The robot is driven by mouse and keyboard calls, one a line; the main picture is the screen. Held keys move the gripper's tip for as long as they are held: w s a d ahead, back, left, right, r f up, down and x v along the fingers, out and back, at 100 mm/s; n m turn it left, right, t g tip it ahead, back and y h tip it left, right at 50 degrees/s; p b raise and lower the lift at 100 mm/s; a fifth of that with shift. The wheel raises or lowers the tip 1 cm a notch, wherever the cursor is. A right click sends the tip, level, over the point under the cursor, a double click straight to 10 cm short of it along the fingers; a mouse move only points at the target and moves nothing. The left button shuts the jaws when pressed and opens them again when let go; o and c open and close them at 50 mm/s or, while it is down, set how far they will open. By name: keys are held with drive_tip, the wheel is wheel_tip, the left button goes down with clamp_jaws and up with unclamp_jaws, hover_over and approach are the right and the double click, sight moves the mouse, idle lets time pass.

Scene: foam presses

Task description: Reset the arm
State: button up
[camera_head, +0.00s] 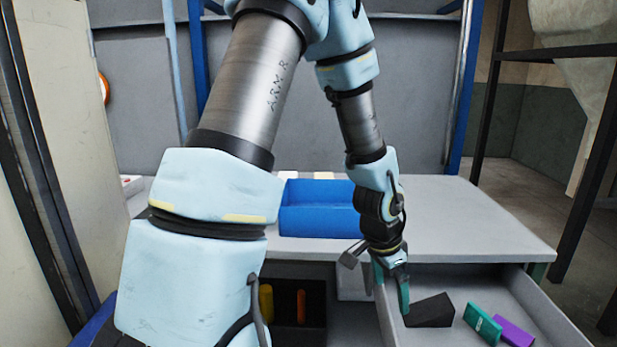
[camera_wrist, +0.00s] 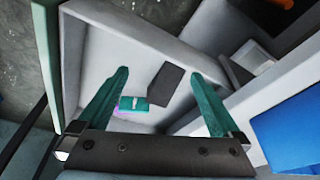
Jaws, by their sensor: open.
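My arm reaches across the head view, bent at the elbow, with its end pointing down over an open drawer (camera_head: 541,309). My gripper (camera_head: 392,296) has green fingers and is at the drawer's left side. In the wrist view my gripper (camera_wrist: 162,98) is open, its fingers wide apart with nothing held between them. A black block (camera_head: 430,311) lies in the drawer just right of the fingers. It also shows between the fingers in the wrist view (camera_wrist: 166,86).
A green block (camera_head: 482,323) and a purple block (camera_head: 514,332) lie in the drawer. A blue bin (camera_head: 318,222) stands on the grey table (camera_head: 480,222) above. A dark container (camera_head: 290,330) below holds a yellow and an orange item. The tabletop's right side is clear.

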drive_tip(key=a+r+n+y, duration=0.1)
drive_tip(key=a+r+n, duration=0.2)
drive_tip(key=a, duration=0.5)
drive_tip(key=a+r+n, duration=0.3)
drive_tip(key=a+n, duration=0.2)
drive_tip(key=a, duration=0.3)
drive_tip(key=s+a+r+n+y, duration=0.1)
drive_tip(key=a+r+n, duration=0.2)
drive_tip(key=a+n, duration=0.2)
drive_tip(key=a, duration=0.2)
drive_tip(key=shift+a+r+y, duration=0.3)
drive_tip(key=shift+a, duration=0.1)
drive_tip(key=shift+c, duration=0.2)
